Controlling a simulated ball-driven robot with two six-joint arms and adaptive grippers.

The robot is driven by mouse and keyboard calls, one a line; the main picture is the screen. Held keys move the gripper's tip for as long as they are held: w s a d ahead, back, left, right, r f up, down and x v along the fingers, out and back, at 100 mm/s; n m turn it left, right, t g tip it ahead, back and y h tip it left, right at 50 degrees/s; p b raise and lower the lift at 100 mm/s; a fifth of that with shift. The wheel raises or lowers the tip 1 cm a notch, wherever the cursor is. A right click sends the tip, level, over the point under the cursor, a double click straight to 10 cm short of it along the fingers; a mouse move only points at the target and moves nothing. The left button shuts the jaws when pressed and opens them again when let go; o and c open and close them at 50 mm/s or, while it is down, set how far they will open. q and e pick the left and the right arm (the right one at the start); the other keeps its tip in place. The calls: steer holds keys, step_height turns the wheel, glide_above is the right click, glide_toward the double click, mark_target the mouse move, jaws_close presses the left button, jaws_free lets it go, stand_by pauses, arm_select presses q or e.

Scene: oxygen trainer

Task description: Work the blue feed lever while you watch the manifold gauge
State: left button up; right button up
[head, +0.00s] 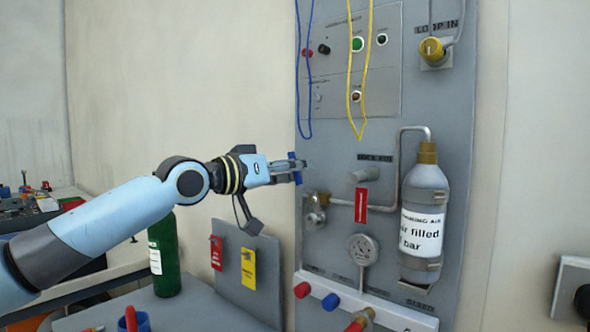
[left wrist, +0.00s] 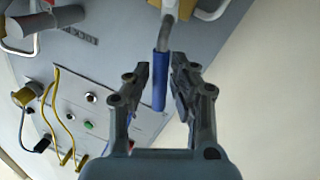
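The blue feed lever (head: 293,168) stands at the left edge of the grey panel, and its blue handle also shows in the left wrist view (left wrist: 160,82). My left gripper (head: 291,170) is at the lever. Contact on the left side cannot be told. The round manifold gauge (head: 362,249) is lower on the panel; its needle is too small to read. My right gripper is not in view.
A grey cylinder (head: 422,225) stands right of the gauge, with a red tag (head: 361,206) beside it. Blue (head: 309,100) and yellow (head: 366,100) cords hang above. Red (head: 301,290) and blue (head: 331,302) knobs sit below. A green bottle (head: 166,260) stands under my left arm.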

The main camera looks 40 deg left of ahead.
arm_select(q)
jaws_close()
steer(key=shift+w+f, duration=0.1)
steer(key=shift+w, duration=0.05)
steer(key=shift+d, duration=0.1)
steer(key=shift+d+r+m, duration=0.25)
steer(key=shift+d+m, duration=0.4)
steer(key=shift+m, duration=0.45)
steer(key=shift+d+f+m+g, duration=0.1)
steer(key=shift+d+m+g, duration=0.4)
steer(key=shift+m, duration=0.4)
steer(key=shift+o, duration=1.9)
jaws_free()
steer(key=shift+s, duration=0.35)
steer(key=shift+w, duration=0.1)
